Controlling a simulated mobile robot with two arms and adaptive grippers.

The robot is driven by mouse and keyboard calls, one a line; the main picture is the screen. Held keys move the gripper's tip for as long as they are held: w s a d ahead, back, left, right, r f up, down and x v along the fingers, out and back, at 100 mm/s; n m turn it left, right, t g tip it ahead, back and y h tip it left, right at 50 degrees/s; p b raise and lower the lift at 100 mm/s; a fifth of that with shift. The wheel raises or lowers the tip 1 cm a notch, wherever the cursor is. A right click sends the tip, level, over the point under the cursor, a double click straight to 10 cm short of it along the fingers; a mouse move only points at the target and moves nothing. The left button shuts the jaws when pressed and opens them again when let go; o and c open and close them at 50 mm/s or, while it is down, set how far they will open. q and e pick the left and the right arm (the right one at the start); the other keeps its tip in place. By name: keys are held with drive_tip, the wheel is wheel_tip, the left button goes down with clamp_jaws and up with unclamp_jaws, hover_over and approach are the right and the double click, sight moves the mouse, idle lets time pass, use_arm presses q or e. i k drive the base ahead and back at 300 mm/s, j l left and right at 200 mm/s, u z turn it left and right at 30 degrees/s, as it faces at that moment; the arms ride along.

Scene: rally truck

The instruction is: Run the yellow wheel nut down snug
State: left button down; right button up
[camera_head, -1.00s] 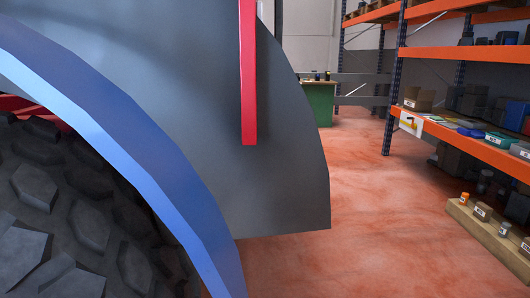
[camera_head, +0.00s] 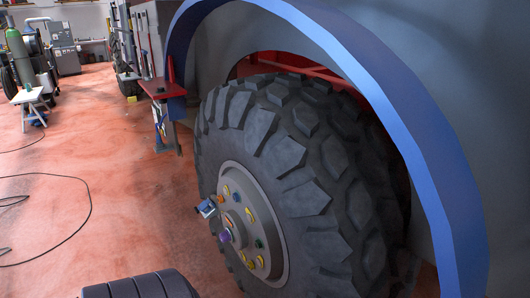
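The truck's large black wheel (camera_head: 300,180) stands under a blue-edged arch, with a grey hub (camera_head: 252,184) facing left. Several small coloured nuts or markers ring the hub. Yellow ones show at the upper right of the ring (camera_head: 250,214) and near its bottom (camera_head: 260,261); I cannot tell which is the task's wheel nut or how tight it is. A purple piece (camera_head: 225,236) is near the hub's centre. A small blue and grey item (camera_head: 206,208) sticks out at the hub's left side; I cannot tell what it is. Neither of my grippers is in view.
A black ribbed object (camera_head: 140,287) lies at the bottom edge, left of the wheel. A red-topped stand (camera_head: 163,88) is behind the wheel. A green cylinder (camera_head: 17,55) and a white stool (camera_head: 30,97) stand far left. Dark cable lies on the open floor.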

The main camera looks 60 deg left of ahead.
sight(251, 266)
drive_tip(key=u, duration=1.9)
drive_tip(key=i+j+z, duration=0.1)
drive_tip(key=z, duration=0.55)
drive_tip(key=i+j+z, duration=0.25)
drive_tip(key=j, duration=0.3)
drive_tip(key=j+z, duration=0.2)
drive_tip(key=j, duration=0.4)
drive_tip(key=j+z, duration=0.25)
drive_tip(key=j, duration=0.35)
drive_tip(key=i, duration=0.05)
